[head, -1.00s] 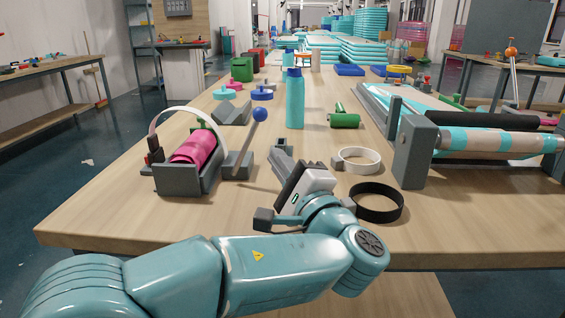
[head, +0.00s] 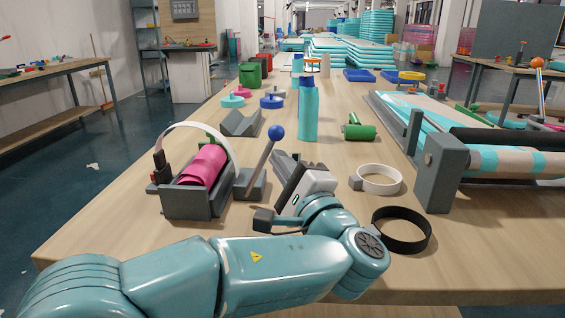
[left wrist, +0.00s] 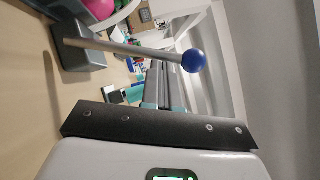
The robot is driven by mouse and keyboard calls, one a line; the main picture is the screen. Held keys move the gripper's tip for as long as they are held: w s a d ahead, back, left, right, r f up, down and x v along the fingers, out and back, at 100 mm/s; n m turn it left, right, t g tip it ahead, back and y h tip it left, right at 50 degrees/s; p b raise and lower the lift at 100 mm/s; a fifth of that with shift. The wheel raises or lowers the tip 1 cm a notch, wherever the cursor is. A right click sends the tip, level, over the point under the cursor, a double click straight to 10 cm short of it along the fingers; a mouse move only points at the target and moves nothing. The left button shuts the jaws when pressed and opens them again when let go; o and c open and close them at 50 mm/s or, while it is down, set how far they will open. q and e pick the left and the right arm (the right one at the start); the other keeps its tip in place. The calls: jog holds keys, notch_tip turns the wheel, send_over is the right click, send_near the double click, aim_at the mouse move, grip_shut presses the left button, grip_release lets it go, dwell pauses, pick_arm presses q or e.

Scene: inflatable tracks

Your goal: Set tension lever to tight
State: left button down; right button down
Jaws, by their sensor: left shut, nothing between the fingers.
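The tension lever is a thin grey rod topped by a blue ball knob (head: 276,132). It rises from a small grey base (head: 250,186) beside a grey cradle (head: 186,203) holding a pink roll (head: 203,165). The rod leans to the right in the head view. My left gripper (head: 283,160) is shut and empty, just right of the rod and below the knob in the picture. In the left wrist view the knob (left wrist: 194,61) and rod (left wrist: 130,46) stand beyond the gripper's dark bar, with a visible gap. My right gripper is out of view.
A white ring (head: 379,179) and a black ring (head: 401,231) lie right of my left gripper. A teal bottle (head: 308,112) stands behind it, and a green roll (head: 360,132) lies farther right. A large roller frame (head: 440,170) occupies the table's right side.

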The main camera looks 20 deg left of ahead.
pick_arm(q)
jog(key=shift+s+a+r+n, duration=0.2)
jog(key=shift+s+r+n, duration=0.05)
jog(key=shift+r+n, duration=0.15)
jog(key=shift+a, duration=0.1)
dwell(0.3)
jog(key=s+a+r+n+g+h+b, duration=0.1)
jog(key=s+a+n+g+h, duration=0.1)
jog(key=a+n, duration=0.6)
jog(key=shift+s+a+r+n+g+h+b, duration=0.35)
jog(key=shift+a+g+h, duration=0.45)
jog(key=shift+h, duration=0.5)
jog(key=shift+d, duration=0.15)
